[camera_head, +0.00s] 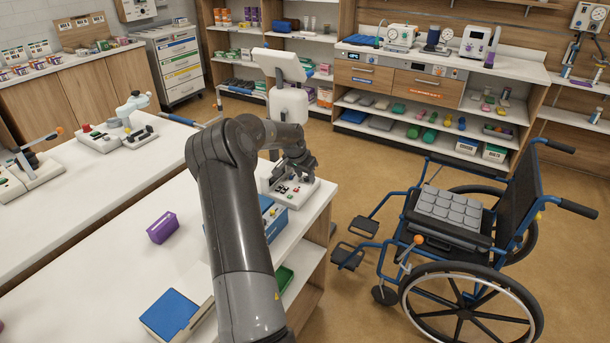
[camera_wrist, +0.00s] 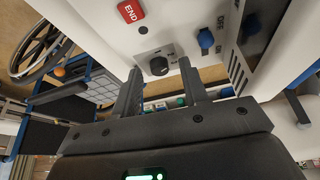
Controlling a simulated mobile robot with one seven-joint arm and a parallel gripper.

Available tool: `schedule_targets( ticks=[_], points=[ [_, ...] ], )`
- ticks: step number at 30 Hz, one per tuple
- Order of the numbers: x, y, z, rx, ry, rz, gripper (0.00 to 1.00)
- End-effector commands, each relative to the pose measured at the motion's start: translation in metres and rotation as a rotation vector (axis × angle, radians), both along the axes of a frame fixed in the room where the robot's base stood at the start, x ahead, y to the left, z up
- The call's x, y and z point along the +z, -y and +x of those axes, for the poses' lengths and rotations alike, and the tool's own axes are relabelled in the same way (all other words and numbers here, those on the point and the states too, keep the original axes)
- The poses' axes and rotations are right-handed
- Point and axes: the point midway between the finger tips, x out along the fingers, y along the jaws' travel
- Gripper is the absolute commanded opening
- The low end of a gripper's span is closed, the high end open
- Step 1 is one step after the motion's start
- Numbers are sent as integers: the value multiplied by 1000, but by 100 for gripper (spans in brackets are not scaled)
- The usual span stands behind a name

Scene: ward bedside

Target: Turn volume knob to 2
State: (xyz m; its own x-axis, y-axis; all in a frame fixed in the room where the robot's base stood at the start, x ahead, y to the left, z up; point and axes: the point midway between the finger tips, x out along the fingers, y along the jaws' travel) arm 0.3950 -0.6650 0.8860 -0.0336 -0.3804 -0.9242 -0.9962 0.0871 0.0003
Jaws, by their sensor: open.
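A black round knob (camera_wrist: 158,66) with a pale pointer mark sits on a white panel (camera_wrist: 130,40) in the wrist view. I cannot read any number by it. My gripper (camera_wrist: 159,72) is open, with its two fingertips on either side of the knob in the picture; I cannot tell whether they touch it. In the head view, my gripper (camera_head: 303,170) is over the base of a white device (camera_head: 290,105) with a tilted screen. The device stands at the far right end of the near white counter (camera_head: 130,250). The knob cannot be made out in the head view.
A purple box (camera_head: 162,228) and a blue-topped box (camera_head: 170,314) lie on the near counter. A wheelchair (camera_head: 470,235) stands right of it on open floor.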

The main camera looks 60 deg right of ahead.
Motion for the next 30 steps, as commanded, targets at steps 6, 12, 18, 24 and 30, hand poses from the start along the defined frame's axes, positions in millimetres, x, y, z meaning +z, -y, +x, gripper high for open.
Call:
schedule_targets(
  ticks=[6,12,18,24,30],
  points=[
    [5,-2,1,0,1,-1,40],
    [36,-14,2,1,3,-3,40],
    [73,-30,3,2,2,-2,40],
    [95,-39,4,0,0,-1,40],
    [100,-41,3,0,0,0,40]
  ],
)
